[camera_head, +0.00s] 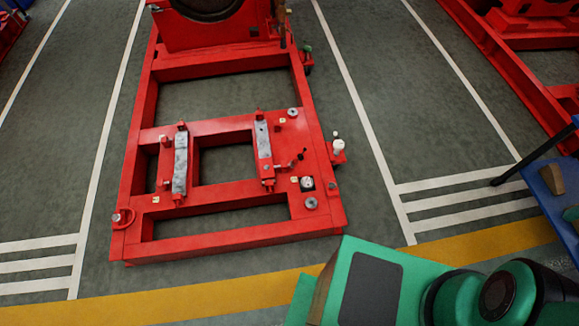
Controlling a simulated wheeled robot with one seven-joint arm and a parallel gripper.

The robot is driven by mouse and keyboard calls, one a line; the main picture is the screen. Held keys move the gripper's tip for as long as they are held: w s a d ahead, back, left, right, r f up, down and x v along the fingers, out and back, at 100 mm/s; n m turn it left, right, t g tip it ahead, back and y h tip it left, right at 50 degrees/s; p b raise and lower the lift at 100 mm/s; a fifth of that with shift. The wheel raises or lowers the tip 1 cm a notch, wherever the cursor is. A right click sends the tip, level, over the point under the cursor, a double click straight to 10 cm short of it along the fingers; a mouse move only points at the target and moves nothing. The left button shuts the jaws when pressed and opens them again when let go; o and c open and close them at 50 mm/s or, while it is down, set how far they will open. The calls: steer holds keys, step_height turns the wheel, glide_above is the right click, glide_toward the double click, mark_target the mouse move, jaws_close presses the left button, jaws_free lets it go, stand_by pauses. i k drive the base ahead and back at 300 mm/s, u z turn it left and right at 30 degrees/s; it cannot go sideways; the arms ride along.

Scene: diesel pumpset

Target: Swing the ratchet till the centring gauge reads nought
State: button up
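The red pumpset base frame (235,241) lies on the floor, with two grey rails (181,165) (263,140) on its cross plate. A small round pale-faced part (307,183) near the frame's right side looks like the centring gauge; its reading is too small to tell. A short dark lever (299,156) stands up from the plate beside the right rail. It may be the ratchet, but I cannot be sure. My gripper is not in view. Green and black parts at the bottom right look like my own arm, and they are apart from the frame.
A red machine with a round dark opening (208,6) stands on the frame's far end. A white-topped fitting (338,147) sticks out from the frame's right side. A blue bench (556,188) is at the right edge.

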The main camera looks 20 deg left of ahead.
mark_target(294, 163)
steer(key=u, duration=1.25)
steer(key=i, duration=0.6)
steer(key=z, duration=0.7)
